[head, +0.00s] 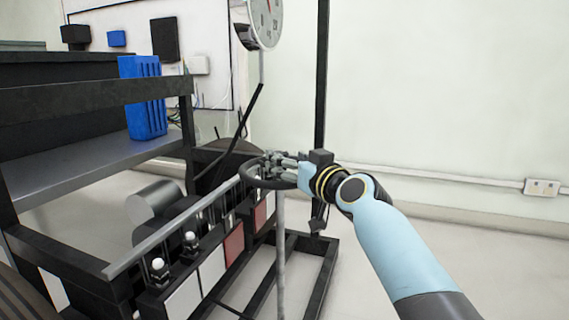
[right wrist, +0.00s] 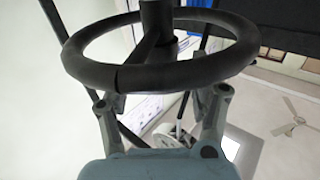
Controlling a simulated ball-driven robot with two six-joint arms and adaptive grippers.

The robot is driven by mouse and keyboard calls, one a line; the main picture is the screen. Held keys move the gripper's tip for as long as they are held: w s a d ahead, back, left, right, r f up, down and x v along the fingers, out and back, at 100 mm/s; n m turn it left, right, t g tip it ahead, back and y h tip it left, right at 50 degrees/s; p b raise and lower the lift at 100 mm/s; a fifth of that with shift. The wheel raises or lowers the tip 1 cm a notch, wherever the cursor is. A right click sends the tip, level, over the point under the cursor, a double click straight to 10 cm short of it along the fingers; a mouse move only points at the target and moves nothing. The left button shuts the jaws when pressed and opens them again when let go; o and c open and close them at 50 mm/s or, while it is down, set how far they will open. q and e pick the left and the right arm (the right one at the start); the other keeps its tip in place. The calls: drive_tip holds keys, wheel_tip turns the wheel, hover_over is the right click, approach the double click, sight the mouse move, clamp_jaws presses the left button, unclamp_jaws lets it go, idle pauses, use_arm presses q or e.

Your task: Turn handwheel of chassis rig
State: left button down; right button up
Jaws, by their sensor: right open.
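The handwheel is a dark ring with a spoke and a central hub. In the head view the handwheel (head: 258,183) sits at the end of the rig, near a thin grey upright post. In the right wrist view the handwheel (right wrist: 160,76) fills the upper part, its near rim crossing in front of my fingers. My right gripper (head: 277,163) is at the wheel's rim in the head view. In the right wrist view my right gripper (right wrist: 160,101) is open, fingers spread; I cannot tell whether they touch the rim. My left gripper is in no view.
The black chassis frame (head: 317,275) stands on the floor below the wheel, with a grey rail (head: 185,228) along it. A shelf (head: 90,172) with a blue container (head: 143,98) is at left. A round gauge (head: 266,22) is above. Floor at right is clear.

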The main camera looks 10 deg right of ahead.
drive_tip(key=shift+x, duration=1.1)
clamp_jaws()
